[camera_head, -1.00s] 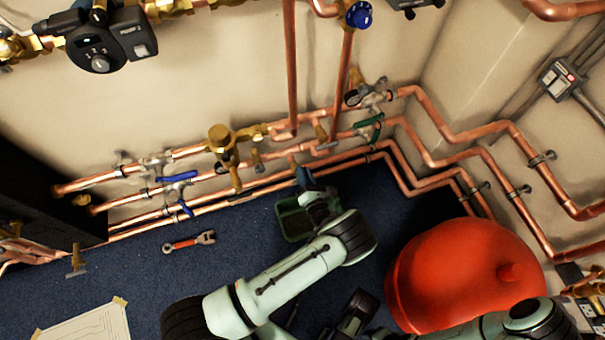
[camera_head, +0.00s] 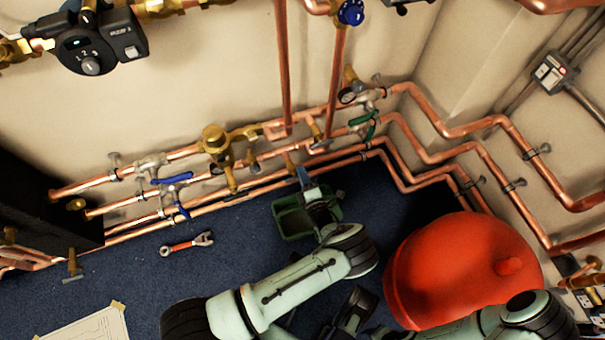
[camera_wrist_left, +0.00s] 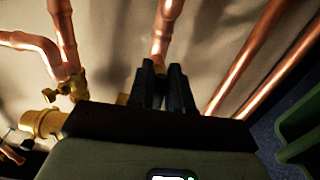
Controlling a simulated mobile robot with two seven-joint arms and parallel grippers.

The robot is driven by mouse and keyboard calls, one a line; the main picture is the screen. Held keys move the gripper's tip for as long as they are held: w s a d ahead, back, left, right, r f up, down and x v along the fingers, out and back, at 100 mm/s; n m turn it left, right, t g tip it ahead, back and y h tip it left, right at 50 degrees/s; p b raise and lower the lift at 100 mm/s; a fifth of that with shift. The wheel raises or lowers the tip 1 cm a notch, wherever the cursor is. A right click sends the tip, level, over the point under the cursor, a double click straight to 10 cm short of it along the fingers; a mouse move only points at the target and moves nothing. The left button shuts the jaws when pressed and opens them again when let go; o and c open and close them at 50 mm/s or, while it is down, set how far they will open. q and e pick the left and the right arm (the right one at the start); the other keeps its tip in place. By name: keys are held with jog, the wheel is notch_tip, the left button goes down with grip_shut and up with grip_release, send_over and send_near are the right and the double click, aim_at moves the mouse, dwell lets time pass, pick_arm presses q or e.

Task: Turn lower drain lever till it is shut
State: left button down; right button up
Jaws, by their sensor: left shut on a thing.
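My left gripper (camera_head: 304,178) reaches to the low copper pipes by the wall, beside a small brass fitting (camera_head: 291,163). In the left wrist view its two dark fingers (camera_wrist_left: 165,84) are nearly together, and a bit of brass (camera_wrist_left: 159,67) shows at their tips, below a vertical copper pipe. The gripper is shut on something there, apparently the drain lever. The lever itself is mostly hidden by the fingers, so its angle cannot be told. A dark part at the bottom of the head view (camera_head: 351,312) appears to be my right gripper; its jaws are unclear.
A green tray (camera_head: 282,231) stands on the blue floor under my left wrist. A red vessel (camera_head: 462,270) stands to the right. An adjustable wrench (camera_head: 187,243) lies on the floor to the left. Blue levers (camera_head: 173,180) and a green lever (camera_head: 370,126) sit on nearby pipes.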

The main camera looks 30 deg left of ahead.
pick_arm(q)
jog(key=shift+f+m, duration=0.15)
jog(key=shift+m, duration=0.35)
jog(key=c, duration=1.1)
grip_release()
